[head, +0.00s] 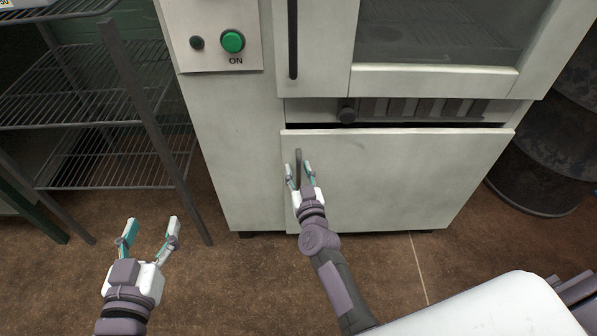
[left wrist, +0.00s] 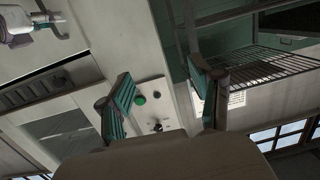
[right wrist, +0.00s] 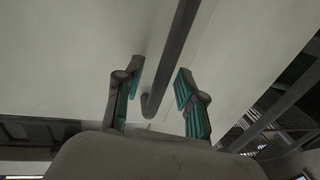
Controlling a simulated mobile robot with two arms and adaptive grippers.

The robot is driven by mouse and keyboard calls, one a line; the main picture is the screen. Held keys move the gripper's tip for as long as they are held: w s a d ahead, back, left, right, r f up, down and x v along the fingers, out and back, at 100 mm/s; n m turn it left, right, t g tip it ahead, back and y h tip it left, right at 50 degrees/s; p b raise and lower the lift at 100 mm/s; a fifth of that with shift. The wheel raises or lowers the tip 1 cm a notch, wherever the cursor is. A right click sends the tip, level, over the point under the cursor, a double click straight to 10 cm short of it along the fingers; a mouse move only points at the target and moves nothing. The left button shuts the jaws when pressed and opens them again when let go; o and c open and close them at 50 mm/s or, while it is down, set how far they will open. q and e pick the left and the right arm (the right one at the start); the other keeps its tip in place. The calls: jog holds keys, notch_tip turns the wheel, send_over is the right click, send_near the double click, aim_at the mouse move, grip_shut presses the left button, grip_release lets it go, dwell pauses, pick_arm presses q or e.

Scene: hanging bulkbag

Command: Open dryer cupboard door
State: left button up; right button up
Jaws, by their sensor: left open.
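The dryer cupboard door (head: 400,175) is the wide pale lower panel of the dryer. A dark gap shows along its top edge; I cannot tell whether it is ajar. Its dark upright bar handle (head: 298,158) is near the left edge. My right gripper (head: 301,174) is at the handle, fingers apart on either side. In the right wrist view the handle (right wrist: 172,55) runs between the open fingers (right wrist: 160,98), with space on both sides. My left gripper (head: 149,238) is open and empty, low above the floor to the left of the dryer.
A metal wire rack (head: 110,120) stands left of the dryer. A dark barrel (head: 545,150) stands to the right. Above are a knob (head: 347,112), an upper door with a long handle (head: 292,40) and a green ON button (head: 232,41). The floor before the door is clear apart from my own arm.

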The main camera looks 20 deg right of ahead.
grip_shut()
